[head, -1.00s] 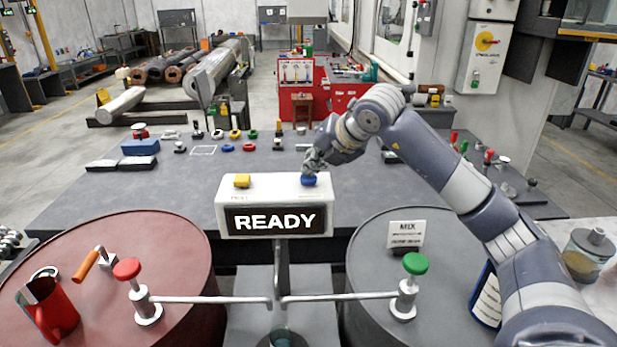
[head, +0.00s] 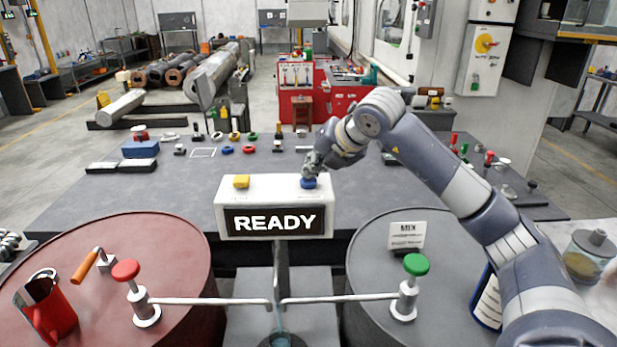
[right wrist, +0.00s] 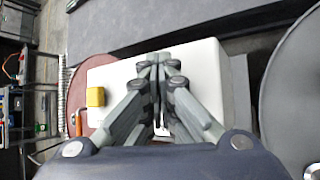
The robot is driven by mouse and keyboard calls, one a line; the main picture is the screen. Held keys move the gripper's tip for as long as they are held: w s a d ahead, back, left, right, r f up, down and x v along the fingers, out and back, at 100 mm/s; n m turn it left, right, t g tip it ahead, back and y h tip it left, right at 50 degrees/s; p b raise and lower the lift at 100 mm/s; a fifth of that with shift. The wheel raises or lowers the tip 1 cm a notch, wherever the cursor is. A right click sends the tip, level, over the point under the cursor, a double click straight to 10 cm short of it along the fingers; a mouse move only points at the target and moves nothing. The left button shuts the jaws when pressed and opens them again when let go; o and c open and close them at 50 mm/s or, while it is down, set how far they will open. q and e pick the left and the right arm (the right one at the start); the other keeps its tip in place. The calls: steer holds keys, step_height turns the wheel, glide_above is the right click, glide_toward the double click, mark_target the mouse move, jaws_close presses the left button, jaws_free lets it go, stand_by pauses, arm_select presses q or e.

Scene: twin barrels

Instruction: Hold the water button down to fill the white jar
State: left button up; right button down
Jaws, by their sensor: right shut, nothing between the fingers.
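A white control box (head: 225,205) shows READY on its dark front panel. A blue button (head: 309,183) is at the right of its top and a yellow button (head: 241,181) at the left. My right gripper (head: 310,171) is shut and empty, its tips down on the blue button. In the right wrist view, the shut fingers (right wrist: 158,62) hide the blue button. A vessel (head: 283,340) with bluish contents is cut off by the bottom edge below the spout. I cannot tell whether it is the white jar. A thin pale stream seems to drop towards it. My left gripper is out of view.
A red barrel (head: 150,245) and a grey barrel (head: 375,270) flank the stand. They carry a red valve knob (head: 126,270), a green valve knob (head: 416,264) and a red jug (head: 48,312). A MIX card (head: 407,234) stands on the grey barrel.

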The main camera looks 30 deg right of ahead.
steer(key=shift+r+p, duration=0.7)
steer(key=shift+r, duration=0.2)
steer(key=shift+r, duration=0.1)
step_height(320, 180, up, 5)
steer(key=p, duration=0.3)
steer(key=shift+p, duration=0.4)
